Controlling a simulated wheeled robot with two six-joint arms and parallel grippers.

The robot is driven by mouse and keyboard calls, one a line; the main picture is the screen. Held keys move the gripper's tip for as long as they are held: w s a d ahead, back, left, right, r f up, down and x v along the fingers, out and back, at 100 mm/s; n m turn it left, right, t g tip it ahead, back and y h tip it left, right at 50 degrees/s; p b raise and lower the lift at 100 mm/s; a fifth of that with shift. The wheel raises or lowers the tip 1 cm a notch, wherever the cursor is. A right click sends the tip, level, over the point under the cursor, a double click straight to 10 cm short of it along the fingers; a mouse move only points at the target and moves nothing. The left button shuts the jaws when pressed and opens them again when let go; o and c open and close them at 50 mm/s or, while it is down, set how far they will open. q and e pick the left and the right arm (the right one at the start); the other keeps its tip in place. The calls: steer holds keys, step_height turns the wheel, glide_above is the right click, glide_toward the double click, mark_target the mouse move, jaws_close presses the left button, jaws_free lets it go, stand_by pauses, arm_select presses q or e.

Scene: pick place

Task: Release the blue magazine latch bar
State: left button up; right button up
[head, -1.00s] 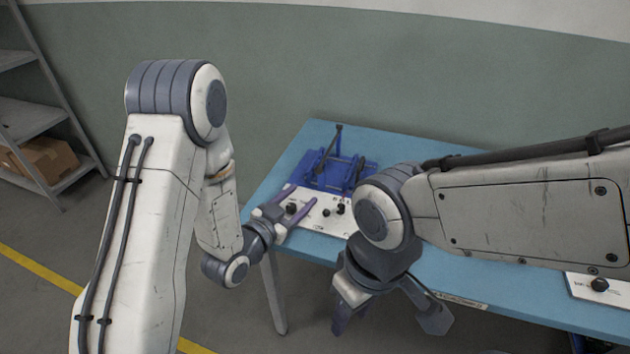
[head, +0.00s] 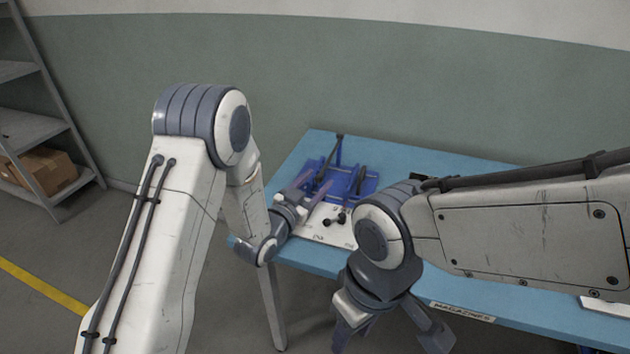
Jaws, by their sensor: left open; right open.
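A blue magazine fixture (head: 368,186) stands on the light blue table, partly hidden by my arms. A dark upright lever (head: 338,150) rises at its back, and another dark bar (head: 361,179) shows at its right. I cannot tell which part is the latch bar. My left gripper (head: 312,185) is open, with its purple fingers at the left front of the fixture; I cannot tell if they touch it. My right gripper (head: 392,340) is open and empty, low in front of the table edge.
A white panel (head: 318,234) with black knobs (head: 338,219) lies in front of the fixture. The blue table (head: 455,160) has a label (head: 462,313) on its front edge. Another white panel (head: 606,307) is at the far right. A shelf with a cardboard box (head: 45,170) stands left.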

arm_select(q)
steer(key=shift+w, duration=0.15)
jaws_close()
stand_by(1.4)
